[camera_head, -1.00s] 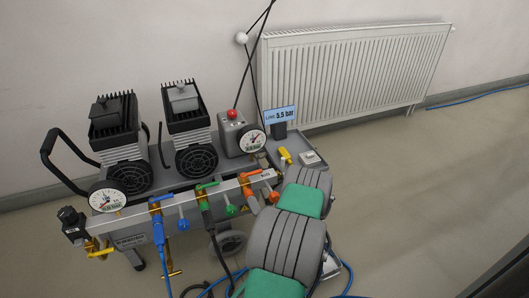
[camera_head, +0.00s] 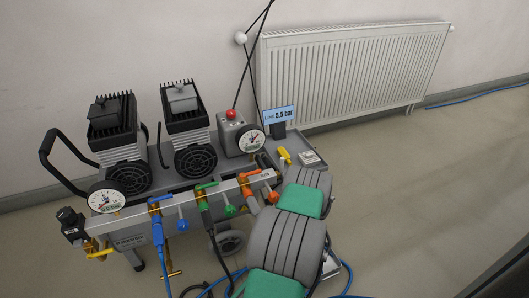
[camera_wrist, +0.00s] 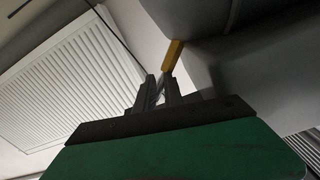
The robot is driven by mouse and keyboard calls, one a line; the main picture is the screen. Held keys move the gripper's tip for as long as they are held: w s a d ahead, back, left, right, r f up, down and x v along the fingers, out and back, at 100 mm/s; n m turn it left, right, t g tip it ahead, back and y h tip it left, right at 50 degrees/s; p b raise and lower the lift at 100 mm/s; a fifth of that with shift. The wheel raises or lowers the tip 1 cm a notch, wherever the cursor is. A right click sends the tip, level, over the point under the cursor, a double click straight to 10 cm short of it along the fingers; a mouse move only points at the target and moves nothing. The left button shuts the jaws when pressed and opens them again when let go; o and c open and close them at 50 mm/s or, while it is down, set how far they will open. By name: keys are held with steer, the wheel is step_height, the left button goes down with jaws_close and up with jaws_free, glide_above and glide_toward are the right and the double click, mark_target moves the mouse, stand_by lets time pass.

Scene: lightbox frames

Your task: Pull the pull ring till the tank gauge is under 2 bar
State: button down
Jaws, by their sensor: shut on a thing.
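My gripper (camera_wrist: 158,88) is shut in the wrist view, with a thin pale metal piece between its fingers, which I take as the pull ring; its ring shape cannot be made out. A yellow part (camera_wrist: 173,55) is just beyond the fingertips. In the head view the fingers are small and dark, beside the right end of the compressor, and my arm covers much around them. A round white gauge (camera_head: 106,201) sits at the tank's left end. Another round gauge (camera_head: 252,141) is by the grey box with the red button. Their readings are too small to read.
The compressor's manifold (camera_head: 140,218) carries blue, green and orange levers and hoses. A yellow lever (camera_head: 284,155) is at the right end. A blue display (camera_head: 280,115) reads LINE 5.5 bar. A white radiator (camera_head: 350,75) is on the wall. The floor at right is clear.

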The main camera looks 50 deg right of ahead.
steer(key=shift+w+a+r, duration=0.15)
steer(key=shift+w+r, duration=0.05)
